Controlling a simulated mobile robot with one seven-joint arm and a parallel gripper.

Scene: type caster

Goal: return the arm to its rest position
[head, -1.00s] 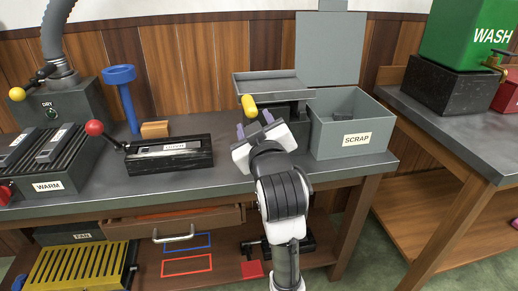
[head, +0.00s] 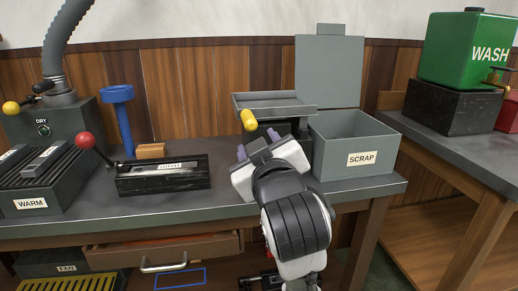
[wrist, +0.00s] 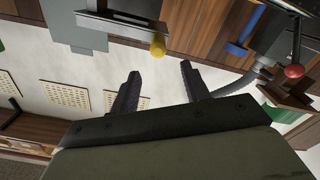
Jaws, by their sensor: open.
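My gripper (head: 259,149) is raised over the front part of the workbench (head: 90,208), just left of the grey SCRAP bin (head: 370,165). Its two fingers are apart with nothing between them. In the wrist view my gripper (wrist: 162,90) also shows open and empty, with the wall and bench things beyond it. A machine with a flat grey tray (head: 275,103) and a yellow-ended handle (head: 249,120) stands just behind my gripper. My wrist and forearm reach up from the bottom of the head view and hide part of the bench edge.
A black box with a red-knobbed lever (head: 85,140), a blue funnel stand (head: 124,120) and a wooden block (head: 150,151) stand to the left. The WARM rack (head: 40,190) is at far left. A drawer (head: 165,250) sits under the bench. The green WASH tank (head: 465,50) is at right.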

